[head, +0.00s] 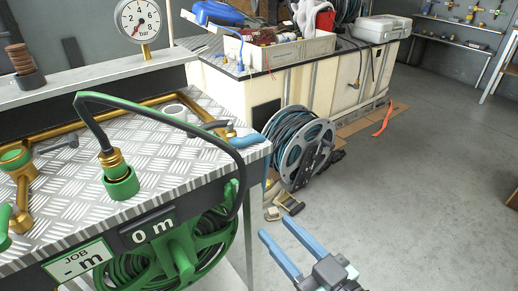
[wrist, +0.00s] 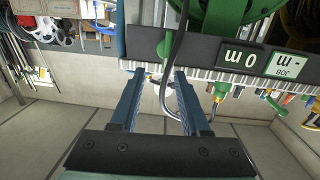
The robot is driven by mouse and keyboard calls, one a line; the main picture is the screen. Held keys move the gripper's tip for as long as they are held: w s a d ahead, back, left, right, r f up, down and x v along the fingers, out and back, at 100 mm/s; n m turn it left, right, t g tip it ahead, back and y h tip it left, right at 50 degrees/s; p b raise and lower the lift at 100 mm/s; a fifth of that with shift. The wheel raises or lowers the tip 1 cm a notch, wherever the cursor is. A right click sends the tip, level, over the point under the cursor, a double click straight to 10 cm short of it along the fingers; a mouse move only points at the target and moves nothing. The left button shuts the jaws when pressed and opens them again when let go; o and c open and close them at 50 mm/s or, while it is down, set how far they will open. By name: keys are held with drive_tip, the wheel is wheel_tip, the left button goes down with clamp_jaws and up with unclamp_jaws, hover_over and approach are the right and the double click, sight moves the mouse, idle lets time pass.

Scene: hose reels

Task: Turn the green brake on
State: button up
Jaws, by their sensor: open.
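The green hose reel (head: 180,252) hangs under the front of the metal-plated bench, at the lower left of the head view. In the wrist view, its green drum (wrist: 222,18) shows upside down at the top. A dark hose (head: 160,118) arches from a green and brass coupling (head: 120,180) across the bench and down to the reel. My gripper (head: 275,228) is open and empty, with blue fingers spread, to the right of the reel and apart from it. In the wrist view, the fingertips (wrist: 158,74) are near the bench edge.
The bench (head: 85,205) carries a blue handle (head: 248,141) at its right corner and a pressure gauge (head: 138,20) behind. Display plates (head: 152,229) line its front. A grey reel (head: 300,148) stands on the floor beyond.

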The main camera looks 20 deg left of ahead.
sight(237, 187)
drive_tip(key=shift+n+g+y, duration=0.3)
drive_tip(key=shift+y, duration=0.3)
drive_tip(key=x, duration=0.3)
drive_tip(key=r+p+x, duration=0.1)
drive_tip(key=x, duration=0.7)
drive_tip(key=shift+a+r+p, duration=0.3)
drive_tip(key=shift+r+p, duration=0.05)
clamp_jaws()
